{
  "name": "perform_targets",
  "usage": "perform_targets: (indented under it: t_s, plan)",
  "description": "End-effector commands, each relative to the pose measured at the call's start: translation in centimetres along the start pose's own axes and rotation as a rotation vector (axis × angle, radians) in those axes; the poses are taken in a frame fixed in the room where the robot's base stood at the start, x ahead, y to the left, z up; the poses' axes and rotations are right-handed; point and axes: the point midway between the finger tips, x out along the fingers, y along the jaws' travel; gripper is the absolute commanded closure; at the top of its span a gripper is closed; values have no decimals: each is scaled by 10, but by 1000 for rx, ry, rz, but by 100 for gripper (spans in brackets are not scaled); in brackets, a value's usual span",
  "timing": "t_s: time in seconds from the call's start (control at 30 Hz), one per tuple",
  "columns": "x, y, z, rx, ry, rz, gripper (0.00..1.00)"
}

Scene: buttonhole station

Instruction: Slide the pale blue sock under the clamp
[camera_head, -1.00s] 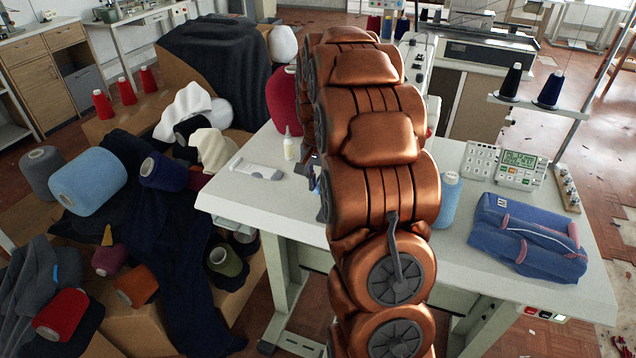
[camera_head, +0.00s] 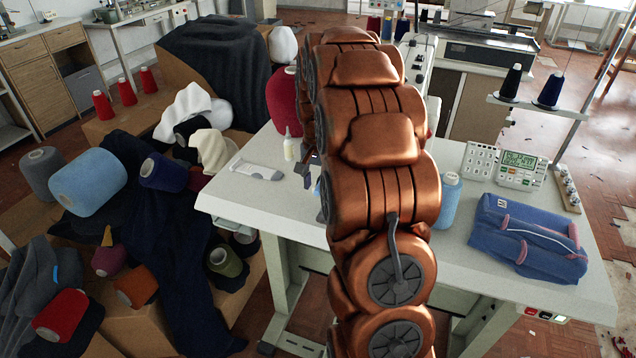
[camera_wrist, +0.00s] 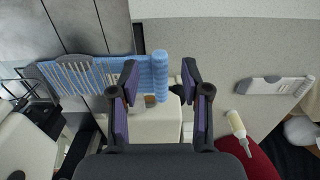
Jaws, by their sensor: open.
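The pale blue sock (camera_wrist: 160,72) shows in the wrist view as a ribbed blue piece. Its thick end lies between my fingertips, and its flatter, pale-striped part reaches left past the left finger. My gripper (camera_wrist: 160,80) is open, with one finger either side of the thick end; I cannot tell whether either touches it. A white block (camera_wrist: 158,118) lies just below the sock in the picture. I cannot make out the clamp for certain. In the head view, my arm hides most of the work area, and the sock is not clearly seen.
A red cone (camera_head: 283,100) stands behind.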

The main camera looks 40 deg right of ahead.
Motion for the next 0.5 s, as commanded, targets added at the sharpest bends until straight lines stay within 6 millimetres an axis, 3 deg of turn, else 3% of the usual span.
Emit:
perform_targets:
  t_s: [0.17,0.5]
  plan:
    - [-21,-1,-1,0,5,-3,53]
    - [-87,-1,-1,0,6,-3,53]
